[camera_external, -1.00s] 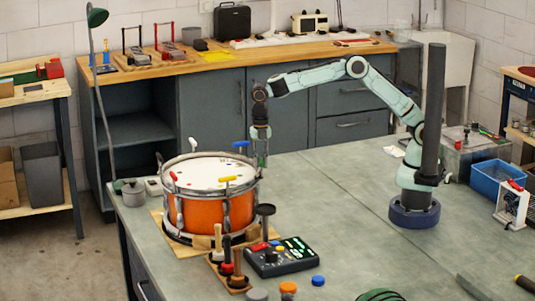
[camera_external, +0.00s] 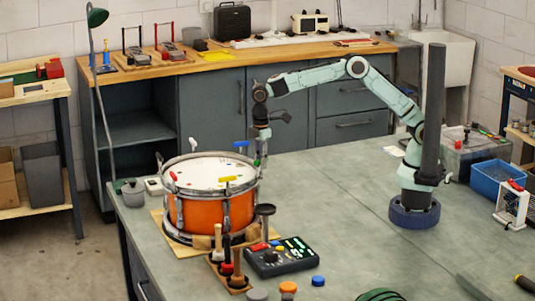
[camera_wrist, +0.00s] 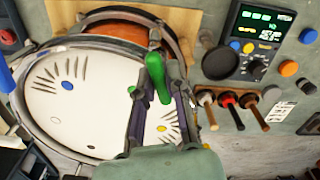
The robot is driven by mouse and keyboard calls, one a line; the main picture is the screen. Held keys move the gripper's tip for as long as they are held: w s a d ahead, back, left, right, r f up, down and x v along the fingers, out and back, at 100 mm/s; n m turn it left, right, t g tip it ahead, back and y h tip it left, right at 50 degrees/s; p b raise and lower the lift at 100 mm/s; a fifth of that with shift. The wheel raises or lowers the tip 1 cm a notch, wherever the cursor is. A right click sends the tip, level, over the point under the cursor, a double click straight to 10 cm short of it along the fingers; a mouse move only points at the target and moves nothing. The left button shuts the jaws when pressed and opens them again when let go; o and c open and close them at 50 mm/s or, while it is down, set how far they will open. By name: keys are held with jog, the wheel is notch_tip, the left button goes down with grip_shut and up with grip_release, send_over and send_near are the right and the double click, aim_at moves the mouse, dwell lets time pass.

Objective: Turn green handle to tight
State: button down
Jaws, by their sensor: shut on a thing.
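The green handle (camera_wrist: 156,78) shows in the wrist view at the near rim of the drum, between the fingers of my gripper (camera_wrist: 158,92). My gripper is shut on it. The orange drum (camera_external: 205,213) has a white head (camera_wrist: 85,105) with fans of dark tick marks and coloured dots. In the external view my gripper (camera_external: 262,163) points down at the drum's right rim; the green handle cannot be made out there. The tight mark for this handle cannot be told.
Yellow (camera_external: 228,179), blue (camera_external: 241,144) and red (camera_external: 173,176) handles stand around the rim. A control box with a lit display (camera_external: 281,256) and a rack of wooden-handled tools (camera_external: 231,281) sit in front.

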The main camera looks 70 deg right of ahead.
jog(key=m, duration=0.4)
jog(key=shift+m, duration=0.4)
jog(key=m, duration=2)
jog(key=shift+m, duration=0.4)
jog(key=m, duration=0.4)
jog(key=shift+m, duration=0.3)
jog(key=m, duration=0.4)
jog(key=shift+m, duration=2.8)
